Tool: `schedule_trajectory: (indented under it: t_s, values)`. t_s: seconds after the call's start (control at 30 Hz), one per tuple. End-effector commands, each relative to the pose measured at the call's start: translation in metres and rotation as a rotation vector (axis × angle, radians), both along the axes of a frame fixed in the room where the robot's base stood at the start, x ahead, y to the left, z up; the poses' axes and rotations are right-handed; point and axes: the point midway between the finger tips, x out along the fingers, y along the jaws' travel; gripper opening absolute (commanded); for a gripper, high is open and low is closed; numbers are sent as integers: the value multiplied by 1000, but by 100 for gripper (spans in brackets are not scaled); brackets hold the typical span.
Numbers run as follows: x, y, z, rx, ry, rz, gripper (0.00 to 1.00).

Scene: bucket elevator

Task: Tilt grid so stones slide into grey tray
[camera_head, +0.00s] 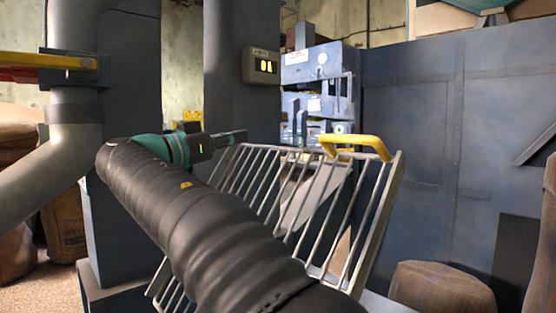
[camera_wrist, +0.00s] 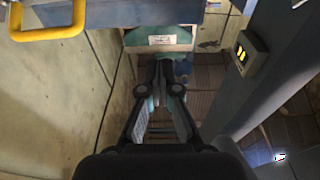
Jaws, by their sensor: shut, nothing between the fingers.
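The grid (camera_head: 383,225) is a frame of pale metal bars standing steeply tilted in the head view. A yellow handle (camera_head: 358,143) is on its upper edge at the right. My gripper (camera_head: 236,136) is shut and empty near the grid's upper left, apart from that handle. In the wrist view its fingertips (camera_wrist: 160,70) meet at the middle. A yellow loop handle (camera_wrist: 47,32) shows at the upper left there; I cannot tell for sure whether it is the grid's. My arm hides the grid's lower left. I see no stones, and cannot make out the grey tray.
A blue column with a display box (camera_head: 261,66) stands behind the grid; the box also shows in the wrist view (camera_wrist: 246,55). A large blue panel (camera_head: 440,140) closes the right side. A filled sack (camera_head: 440,288) lies at lower right. Grey pipes (camera_head: 72,145) stand at left.

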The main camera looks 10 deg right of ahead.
Motion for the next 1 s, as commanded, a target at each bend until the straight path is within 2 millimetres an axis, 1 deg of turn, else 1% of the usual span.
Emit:
schedule_trajectory:
  t_s: [0.03,0.1,0.27,0.47,0.83,0.9,1.0]
  values:
    - [0,0,-11,1,-1,-1,0]
    - [0,0,-16,0,-2,-1,0]
    - [3,-6,-15,1,-3,-3,0]
    - [19,-30,-10,1,-2,-6,0]
    - [56,-85,0,0,-2,-3,0]
    - [61,-91,-9,-1,0,-1,0]
    - [66,-99,-17,0,1,-1,0]
